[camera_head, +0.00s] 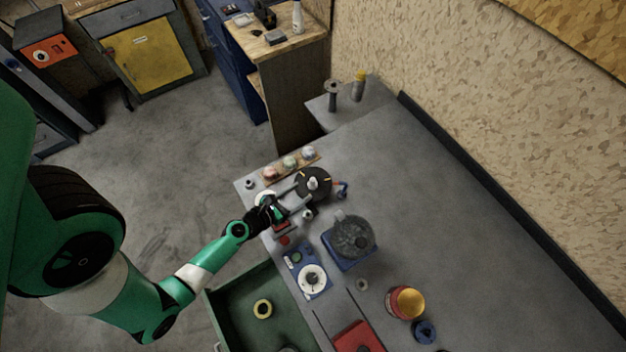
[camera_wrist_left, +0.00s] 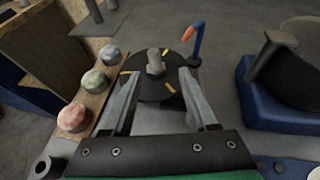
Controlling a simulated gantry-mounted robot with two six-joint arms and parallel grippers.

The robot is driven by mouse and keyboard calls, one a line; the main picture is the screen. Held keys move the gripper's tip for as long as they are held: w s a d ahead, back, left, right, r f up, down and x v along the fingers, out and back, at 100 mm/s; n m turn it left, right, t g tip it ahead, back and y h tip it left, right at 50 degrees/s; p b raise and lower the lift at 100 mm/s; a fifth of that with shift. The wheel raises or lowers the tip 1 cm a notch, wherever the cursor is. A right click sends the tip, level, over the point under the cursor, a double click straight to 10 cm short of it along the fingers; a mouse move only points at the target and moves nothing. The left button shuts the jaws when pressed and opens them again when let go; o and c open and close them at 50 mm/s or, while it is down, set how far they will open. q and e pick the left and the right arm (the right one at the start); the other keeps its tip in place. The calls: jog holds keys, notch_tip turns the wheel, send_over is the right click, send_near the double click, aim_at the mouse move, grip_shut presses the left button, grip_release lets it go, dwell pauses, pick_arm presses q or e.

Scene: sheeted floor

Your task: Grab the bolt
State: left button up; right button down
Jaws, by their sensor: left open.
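The bolt (camera_head: 313,183) is a grey upright piece standing on a black round disc (camera_head: 322,194) with yellow marks on the grey table. In the left wrist view the bolt (camera_wrist_left: 155,62) stands on the disc (camera_wrist_left: 152,92), ahead of and between the two finger lines. My left gripper (camera_head: 291,199) reaches in from the left over the table edge, beside the disc. In the left wrist view its two grey fingers (camera_wrist_left: 159,76) are apart, with nothing held between them. Whether they touch the disc cannot be told. My right gripper is not in view.
A wooden strip with several coloured balls (camera_head: 290,164) lies left of the disc in the wrist view. A blue-based grinder-like device (camera_head: 350,241) and an orange-tipped tool (camera_wrist_left: 195,40) stand nearby. An open green drawer (camera_head: 240,318) is below.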

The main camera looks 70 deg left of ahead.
aim_at(310, 183)
pick_arm(q)
jog(key=x, duration=0.4)
jog(key=a+x, duration=0.1)
jog(key=x, duration=0.2)
jog(key=shift+r+b, duration=0.35)
jog(key=shift+r, duration=0.05)
grip_shut()
